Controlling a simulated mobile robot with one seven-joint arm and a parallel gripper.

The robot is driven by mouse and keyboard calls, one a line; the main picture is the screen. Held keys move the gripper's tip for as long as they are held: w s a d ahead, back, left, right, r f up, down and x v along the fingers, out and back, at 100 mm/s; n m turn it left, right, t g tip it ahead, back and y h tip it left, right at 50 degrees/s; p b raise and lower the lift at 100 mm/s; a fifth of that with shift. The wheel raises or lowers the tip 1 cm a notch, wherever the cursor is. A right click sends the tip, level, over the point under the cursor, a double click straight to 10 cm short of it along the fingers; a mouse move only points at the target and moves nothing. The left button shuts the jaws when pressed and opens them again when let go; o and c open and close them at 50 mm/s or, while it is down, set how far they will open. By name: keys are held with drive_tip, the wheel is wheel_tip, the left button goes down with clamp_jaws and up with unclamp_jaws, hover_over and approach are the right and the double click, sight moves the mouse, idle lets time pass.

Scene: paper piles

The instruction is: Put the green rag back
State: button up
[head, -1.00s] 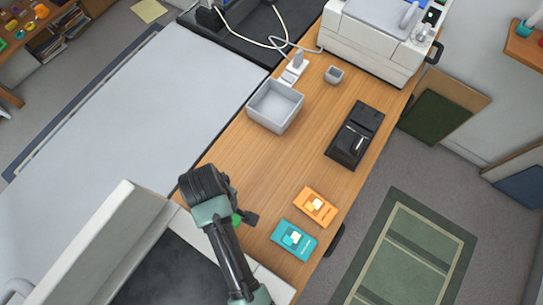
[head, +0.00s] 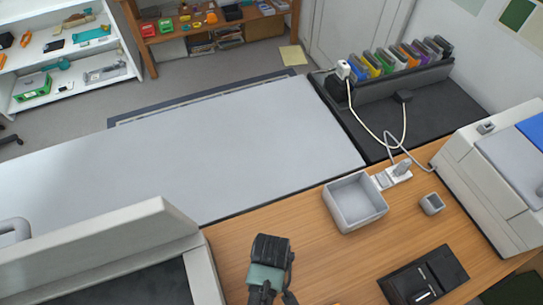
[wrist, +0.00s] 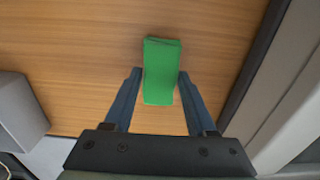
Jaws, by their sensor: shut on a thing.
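The green rag (wrist: 161,72) shows in the wrist view as a small bright green folded block between the two fingertips. My gripper (wrist: 161,88) is shut on it, above the wooden table (wrist: 75,50). I cannot tell how high the rag is over the wood. In the head view my gripper (head: 270,262) is near the bottom middle, over the table's left part, and the rag is hidden there behind my arm.
A grey open tray (head: 352,222) stands on the table, with a small grey cup (head: 432,204) and a power strip (head: 392,174) beside it. A black device (head: 425,277) lies at lower right. A printer (head: 505,160) is at right. The pale grey surface (head: 235,145) is clear.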

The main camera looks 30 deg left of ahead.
drive_tip(key=shift+f, duration=0.7)
drive_tip(key=shift+f, duration=0.2)
drive_tip(key=o, duration=1.3)
drive_tip(key=shift+r, duration=0.15)
